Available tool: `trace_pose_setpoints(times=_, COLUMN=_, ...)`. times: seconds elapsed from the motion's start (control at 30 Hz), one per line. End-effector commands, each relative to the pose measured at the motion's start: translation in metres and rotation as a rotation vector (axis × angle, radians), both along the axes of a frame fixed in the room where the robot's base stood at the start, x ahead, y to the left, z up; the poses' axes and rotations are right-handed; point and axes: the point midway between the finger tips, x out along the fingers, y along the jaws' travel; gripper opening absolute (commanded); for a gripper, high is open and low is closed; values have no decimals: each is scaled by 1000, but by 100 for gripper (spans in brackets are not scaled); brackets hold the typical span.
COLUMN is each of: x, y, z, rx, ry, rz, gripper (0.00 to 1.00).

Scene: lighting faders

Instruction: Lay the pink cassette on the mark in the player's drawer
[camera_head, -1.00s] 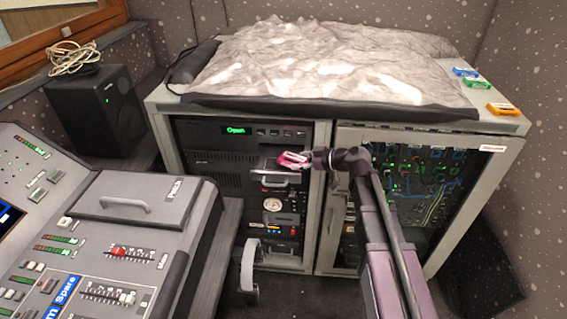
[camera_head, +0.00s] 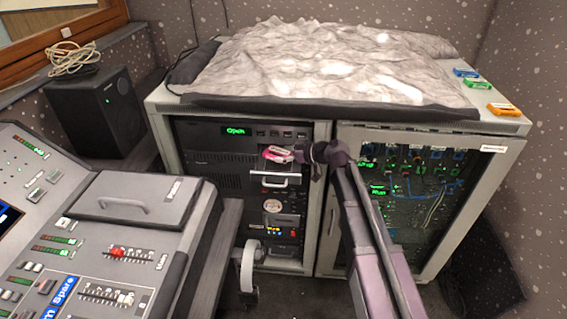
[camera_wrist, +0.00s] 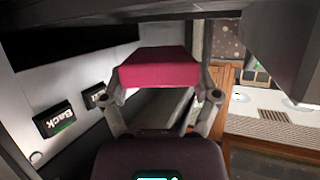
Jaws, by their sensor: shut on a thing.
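The pink cassette (camera_head: 277,153) is between the fingers of my gripper (camera_head: 305,153), in front of the rack's left bay. In the wrist view the cassette (camera_wrist: 160,67) shows as a pink block with a finger of my gripper (camera_wrist: 160,88) on each side, shut on it. The player (camera_head: 225,145) has a green "Open" display. Its drawer (camera_head: 275,181) sticks out with a pale front handle, just below the cassette in the picture. The cassette looks apart from the drawer, but the exact gap cannot be told. The mark in the drawer is hidden from view.
Blue, green and orange cassettes (camera_head: 503,109) lie on the cabinet's right top edge. A glass door (camera_head: 430,200) covers the right bay. The mixing desk (camera_head: 100,240) stands at left. The wrist view shows a "Back" button (camera_wrist: 55,120) at left.

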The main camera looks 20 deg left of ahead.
Motion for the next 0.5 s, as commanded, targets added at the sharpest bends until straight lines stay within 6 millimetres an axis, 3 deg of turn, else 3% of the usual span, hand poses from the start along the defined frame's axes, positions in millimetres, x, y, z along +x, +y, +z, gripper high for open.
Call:
trace_pose_setpoints(times=0.2, x=0, y=-2, z=-24, rx=0, ry=0, rz=-1, gripper=30)
trace_pose_setpoints(times=0.5, x=0, y=-2, z=-35, rx=1, ry=-1, rz=-1, gripper=30)
